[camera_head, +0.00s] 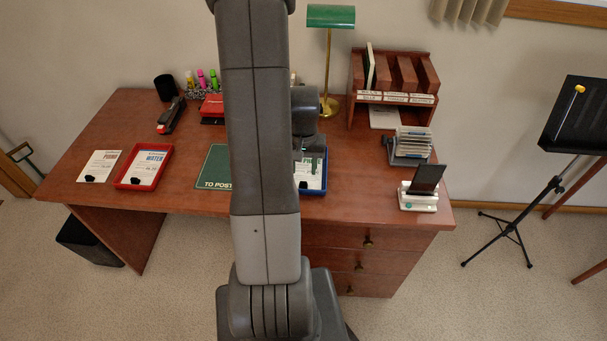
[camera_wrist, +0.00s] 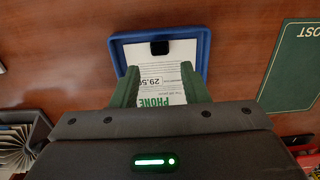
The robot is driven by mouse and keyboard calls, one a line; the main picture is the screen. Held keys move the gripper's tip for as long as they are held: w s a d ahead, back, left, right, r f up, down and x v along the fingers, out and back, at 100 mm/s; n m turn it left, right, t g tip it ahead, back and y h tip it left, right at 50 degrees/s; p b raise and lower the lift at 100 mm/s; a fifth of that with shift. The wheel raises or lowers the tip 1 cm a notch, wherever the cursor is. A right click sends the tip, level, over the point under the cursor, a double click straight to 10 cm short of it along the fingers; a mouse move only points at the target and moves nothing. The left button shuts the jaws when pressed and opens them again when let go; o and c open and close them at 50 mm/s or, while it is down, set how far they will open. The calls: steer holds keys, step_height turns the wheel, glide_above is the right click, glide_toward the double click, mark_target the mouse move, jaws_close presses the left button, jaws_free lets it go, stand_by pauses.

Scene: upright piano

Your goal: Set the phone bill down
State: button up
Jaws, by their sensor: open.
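The phone bill (camera_wrist: 165,82) is a white sheet with green "PHONE" lettering and a black clip. It lies within the blue tray (camera_wrist: 203,48), at the desk's front, partly hidden by my gripper. My gripper (camera_wrist: 158,76) has green fingers, spread open on either side of the bill; I cannot tell whether they touch it. In the head view, my gripper (camera_head: 309,166) is over the blue tray (camera_head: 323,187), with the bill (camera_head: 316,181) partly showing.
A green "TO POST" mat (camera_head: 213,170) lies left of the blue tray. A red tray (camera_head: 126,180) holds a water bill, with another bill (camera_head: 99,166) beside it. A phone on a stand (camera_head: 420,192), a card rack (camera_head: 408,158) and a wooden sorter (camera_head: 436,109) stand right. A brass lamp (camera_head: 328,75) stands behind.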

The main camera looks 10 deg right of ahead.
mark_target(304, 181)
step_height(304, 181, up, 7)
stand_by(0.3)
step_height(304, 181, down, 12)
steer(key=shift+f+b, duration=0.25)
steer(key=shift+b, duration=0.05)
steer(key=shift+r+p, duration=0.3)
steer(key=shift+r, duration=0.05)
stand_by(0.4)
steer(key=shift+f, duration=0.2)
